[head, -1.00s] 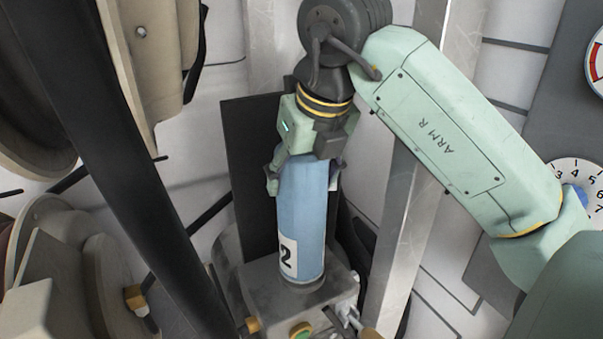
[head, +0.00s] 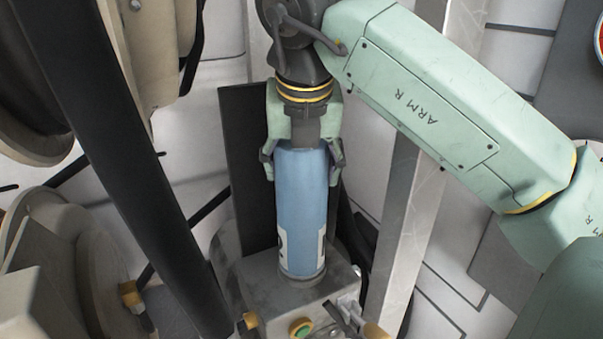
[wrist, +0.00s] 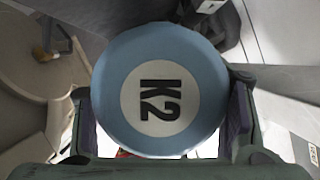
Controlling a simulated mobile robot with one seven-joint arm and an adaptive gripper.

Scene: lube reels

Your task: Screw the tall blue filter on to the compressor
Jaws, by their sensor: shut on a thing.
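The tall blue filter (head: 302,200) stands upright on top of the grey compressor block (head: 265,290). Its lower end meets the block's top face; whether the thread is engaged cannot be seen. A white label shows at its lower part. My gripper (head: 302,165) comes from above and is shut on the filter's upper end, one finger on each side.
A dark slanted post (head: 110,150) stands left of the block, and a pale metal post (head: 400,220) stands to its right. Beige reels (head: 65,240) fill the left side.

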